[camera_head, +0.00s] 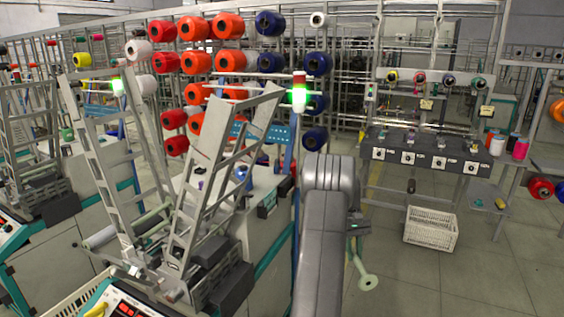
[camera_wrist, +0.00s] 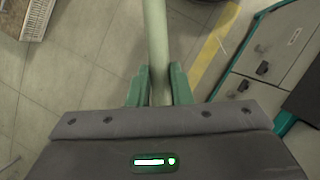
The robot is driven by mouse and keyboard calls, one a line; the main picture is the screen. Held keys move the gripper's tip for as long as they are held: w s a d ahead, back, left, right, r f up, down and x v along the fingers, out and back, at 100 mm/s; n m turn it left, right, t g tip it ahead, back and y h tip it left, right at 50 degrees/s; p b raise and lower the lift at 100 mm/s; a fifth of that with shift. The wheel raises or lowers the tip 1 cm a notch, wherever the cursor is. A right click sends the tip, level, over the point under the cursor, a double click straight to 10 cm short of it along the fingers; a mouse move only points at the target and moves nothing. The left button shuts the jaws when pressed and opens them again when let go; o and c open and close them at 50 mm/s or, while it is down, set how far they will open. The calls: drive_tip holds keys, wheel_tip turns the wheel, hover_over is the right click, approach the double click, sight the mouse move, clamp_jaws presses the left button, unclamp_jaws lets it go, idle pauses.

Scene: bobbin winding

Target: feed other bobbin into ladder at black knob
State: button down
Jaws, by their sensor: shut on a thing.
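My gripper (camera_head: 353,230) is shut on a pale green bobbin (camera_head: 360,268). In the wrist view its green fingers (camera_wrist: 158,88) close on both sides of the bobbin's shaft (camera_wrist: 157,40). The bobbin hangs over open floor, its round flange low in the head view; its upper end is hidden behind my arm. Two slanted metal ladders stand to the left, a nearer one (camera_head: 198,190) and one left of it (camera_head: 98,158). Pale rods or bobbins (camera_head: 150,222) lie near their feet. I cannot tell which ladder has the black knob.
Red, orange and blue yarn cones (camera_head: 228,60) fill a rack behind the ladders.

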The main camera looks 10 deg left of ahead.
drive_tip(key=w+r+n+t+h+p, duration=0.1)
drive_tip(key=w+r+n+t+h, duration=0.25)
drive_tip(key=r, duration=0.75)
drive_tip(key=w+r+n+t+h+p, duration=0.2)
drive_tip(key=w+r+n+t+h, duration=0.15)
drive_tip(key=r, duration=0.75)
drive_tip(key=a+r+n+t+y+p, duration=0.1)
drive_tip(key=a+r+n+t+y, duration=0.15)
drive_tip(key=r+n+t, duration=0.4)
drive_tip(key=a+r+n+t+y+p, duration=0.1)
drive_tip(key=a+r+t+y, duration=0.2)
drive_tip(key=r, duration=0.7)
drive_tip(key=s+a+r+n+t+y+p, duration=0.2)
drive_tip(key=s+a+r+n+y, duration=0.3)
drive_tip(key=r, duration=0.5)
drive_tip(key=s+a+r+n+t+y+p, duration=0.2)
drive_tip(key=s+a+r+y, duration=0.3)
drive_tip(key=a+r+y, duration=0.4)
drive_tip(key=s+a+r+n+g+y+p, duration=0.1)
drive_tip(key=s+a+r+n+g+y, duration=0.3)
drive_tip(key=s, duration=0.4)
wheel_tip(320, 180, down, 6)
drive_tip(key=w+a+m+t, duration=0.1)
drive_tip(key=a, duration=0.1)
drive_tip(key=shift+a+r, duration=0.25)
drive_tip(key=shift+a, duration=0.05)
